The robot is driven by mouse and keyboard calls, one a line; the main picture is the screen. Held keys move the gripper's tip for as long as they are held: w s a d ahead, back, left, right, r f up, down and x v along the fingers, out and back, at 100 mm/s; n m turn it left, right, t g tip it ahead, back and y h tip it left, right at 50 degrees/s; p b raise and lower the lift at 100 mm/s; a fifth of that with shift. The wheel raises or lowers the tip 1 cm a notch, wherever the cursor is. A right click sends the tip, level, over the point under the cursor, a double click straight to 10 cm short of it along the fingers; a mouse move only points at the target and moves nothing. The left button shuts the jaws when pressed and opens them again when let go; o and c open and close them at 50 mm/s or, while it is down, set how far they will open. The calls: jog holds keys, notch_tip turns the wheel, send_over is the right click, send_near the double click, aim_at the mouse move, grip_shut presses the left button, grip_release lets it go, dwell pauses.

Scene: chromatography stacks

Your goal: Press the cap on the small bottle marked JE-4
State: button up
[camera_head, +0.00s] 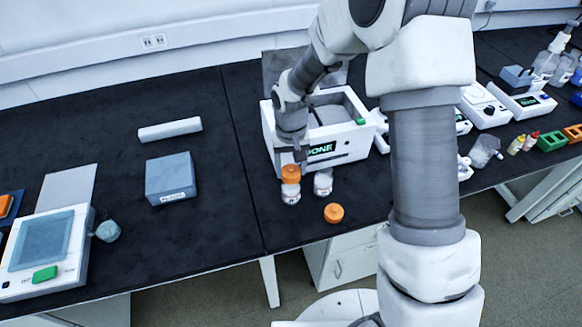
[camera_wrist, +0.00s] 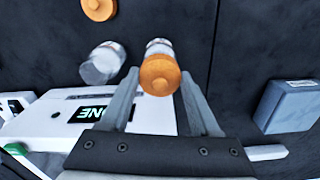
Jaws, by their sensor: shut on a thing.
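My gripper (camera_head: 291,165) points down and is shut on an orange cap (camera_head: 291,174). In the wrist view the gripper (camera_wrist: 160,74) has its fingers on either side of the cap (camera_wrist: 159,74). A small clear bottle (camera_head: 291,194) stands right below the cap; it also shows in the wrist view (camera_wrist: 158,47). I cannot tell whether the cap is seated on it or just above its neck. A second small bottle (camera_head: 323,183), with no orange cap, stands to the right; it also shows in the wrist view (camera_wrist: 100,64). Bottle labels are too small to read.
Another orange cap (camera_head: 334,213) lies on the black bench near its front edge. A white device (camera_head: 349,150) with a green DONE display stands close behind the bottles. A blue-grey block (camera_head: 170,179) sits to the left, with clear bench between.

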dwell(0.3)
jog(key=o, duration=1.4)
jog(key=shift+r+p, duration=2.35)
jog(key=shift+r, duration=1.15)
grip_shut()
